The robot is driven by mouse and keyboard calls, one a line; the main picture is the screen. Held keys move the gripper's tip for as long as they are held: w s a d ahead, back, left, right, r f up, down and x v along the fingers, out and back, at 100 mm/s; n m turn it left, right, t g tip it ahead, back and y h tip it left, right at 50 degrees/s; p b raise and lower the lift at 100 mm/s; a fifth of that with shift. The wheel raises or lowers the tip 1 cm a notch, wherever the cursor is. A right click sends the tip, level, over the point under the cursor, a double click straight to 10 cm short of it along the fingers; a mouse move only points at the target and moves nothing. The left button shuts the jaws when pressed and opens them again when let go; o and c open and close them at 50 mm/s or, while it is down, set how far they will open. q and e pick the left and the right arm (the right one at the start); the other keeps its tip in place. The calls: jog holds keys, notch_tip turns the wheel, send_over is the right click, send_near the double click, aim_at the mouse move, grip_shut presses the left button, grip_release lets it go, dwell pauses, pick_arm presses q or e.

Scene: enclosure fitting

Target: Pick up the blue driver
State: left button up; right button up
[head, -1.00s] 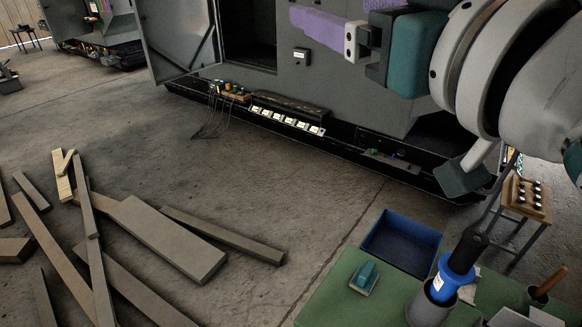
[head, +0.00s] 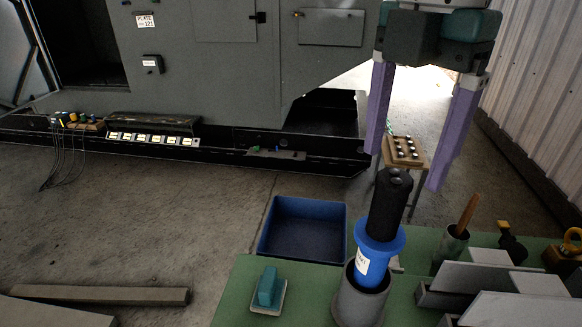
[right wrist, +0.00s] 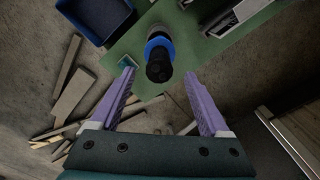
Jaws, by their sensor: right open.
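The blue driver (head: 378,244) stands upright in a grey cup-like holder (head: 360,305) on the green table. It has a black upper part, a blue collar and a white label. My right gripper (head: 404,168) is open and empty, its two purple fingers pointing down above and beyond the driver. In the right wrist view the driver's black end (right wrist: 158,68) shows between and ahead of the open fingertips (right wrist: 159,72), apart from them. My left gripper is in neither view.
A blue bin (head: 302,228) and a teal-handled block (head: 268,290) sit left of the driver. A cup with a wooden handle (head: 456,240) and grey plates (head: 500,280) lie to its right. A small stand with black knobs (head: 404,150) is behind.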

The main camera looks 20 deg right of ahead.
aim_at(399, 178)
notch_tip(399, 178, down, 3)
jog(key=shift+s+f+p, duration=0.1)
jog(key=shift+f+p, duration=0.1)
jog(key=shift+p, duration=0.45)
jog(key=shift+f, duration=0.25)
notch_tip(399, 178, down, 5)
jog(key=p, duration=0.3)
jog(key=shift+a+r, duration=0.15)
jog(key=shift+f, duration=0.2)
grip_shut()
jog(key=shift+r, duration=0.1)
